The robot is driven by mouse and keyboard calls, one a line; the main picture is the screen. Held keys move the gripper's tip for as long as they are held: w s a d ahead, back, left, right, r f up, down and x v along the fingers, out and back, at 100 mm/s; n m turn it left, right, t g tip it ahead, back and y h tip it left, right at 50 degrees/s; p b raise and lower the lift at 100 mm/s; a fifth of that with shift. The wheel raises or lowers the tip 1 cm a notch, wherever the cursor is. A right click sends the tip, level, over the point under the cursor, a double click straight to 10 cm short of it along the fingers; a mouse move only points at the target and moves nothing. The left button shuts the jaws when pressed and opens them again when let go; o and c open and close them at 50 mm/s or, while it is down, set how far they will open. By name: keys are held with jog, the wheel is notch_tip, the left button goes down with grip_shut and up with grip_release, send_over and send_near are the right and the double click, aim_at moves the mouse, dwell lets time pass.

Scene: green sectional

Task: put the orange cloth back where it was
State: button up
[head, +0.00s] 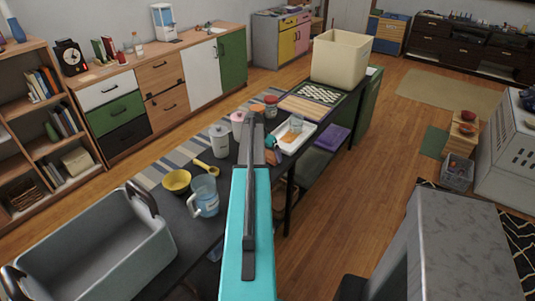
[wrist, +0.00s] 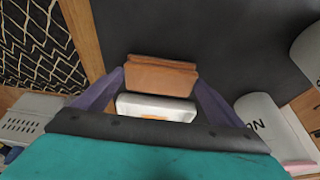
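The orange cloth (wrist: 161,76) is a folded orange-brown bundle between my two purple fingertips in the wrist view. The fingers of my gripper (wrist: 160,78) press close against its left and right sides. The dark tabletop (wrist: 220,40) lies beyond it; I cannot tell whether the cloth touches it. In the head view, a small brown piece of the cloth (head: 272,157) shows just right of my teal arm, which hides my gripper. A white tray (head: 294,140) with a cup and an orange item stands close behind. A white piece with some orange (wrist: 155,106) shows nearer between the fingers.
A white canister (head: 219,141), a blue measuring jug (head: 204,195) and a yellow bowl (head: 177,181) stand left of my arm. A grey tub (head: 95,255) takes up the table's near left end.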

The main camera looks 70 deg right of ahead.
jog(key=shift+o, duration=0.6)
jog(key=shift+r, duration=0.2)
jog(key=b+v, duration=0.2)
jog(key=v, duration=1)
jog(key=shift+a, duration=0.1)
dwell(0.5)
